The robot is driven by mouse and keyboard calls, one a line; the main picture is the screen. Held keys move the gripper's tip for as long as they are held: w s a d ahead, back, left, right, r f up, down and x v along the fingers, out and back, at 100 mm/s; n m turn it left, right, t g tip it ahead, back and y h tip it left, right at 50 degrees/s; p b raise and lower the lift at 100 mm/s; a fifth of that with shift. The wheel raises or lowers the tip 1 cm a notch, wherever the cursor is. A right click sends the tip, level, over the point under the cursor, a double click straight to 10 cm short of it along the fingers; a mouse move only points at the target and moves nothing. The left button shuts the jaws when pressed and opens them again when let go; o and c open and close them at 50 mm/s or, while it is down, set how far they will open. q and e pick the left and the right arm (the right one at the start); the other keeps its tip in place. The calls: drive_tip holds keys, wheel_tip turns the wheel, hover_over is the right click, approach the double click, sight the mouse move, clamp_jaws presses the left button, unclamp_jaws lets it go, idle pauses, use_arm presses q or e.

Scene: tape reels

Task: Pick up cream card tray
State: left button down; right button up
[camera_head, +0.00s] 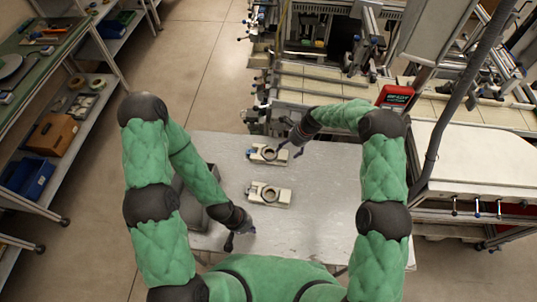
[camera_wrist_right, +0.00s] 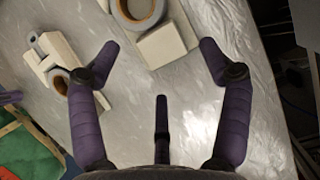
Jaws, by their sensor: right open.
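Two cream trays, each with a dark grey ring on it, lie on the grey table. The far cream tray (camera_head: 282,156) also shows at the top of the right wrist view (camera_wrist_right: 168,45), cut off by the frame edge. The near cream tray (camera_head: 283,197) shows at the left of the wrist view (camera_wrist_right: 55,48), partly behind a finger. My right gripper (camera_head: 291,148) is open and empty beside the right end of the far tray. My left gripper (camera_head: 240,238) looks open and empty near the table's front edge, below the near tray.
The grey table (camera_head: 325,190) is bare to the right of the trays. A dark grey bin (camera_head: 190,190) stands at its left, partly behind my left arm. A workbench with metal fixtures and a red device (camera_head: 396,95) stands behind. Shelves line the far left.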

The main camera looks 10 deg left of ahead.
sight(283, 154)
drive_tip(key=shift+d+x, duration=0.1)
drive_tip(key=shift+x, duration=1.15)
drive_tip(key=shift+d+x, duration=0.15)
drive_tip(key=shift+x, duration=1.15)
drive_tip(key=shift+f, duration=0.1)
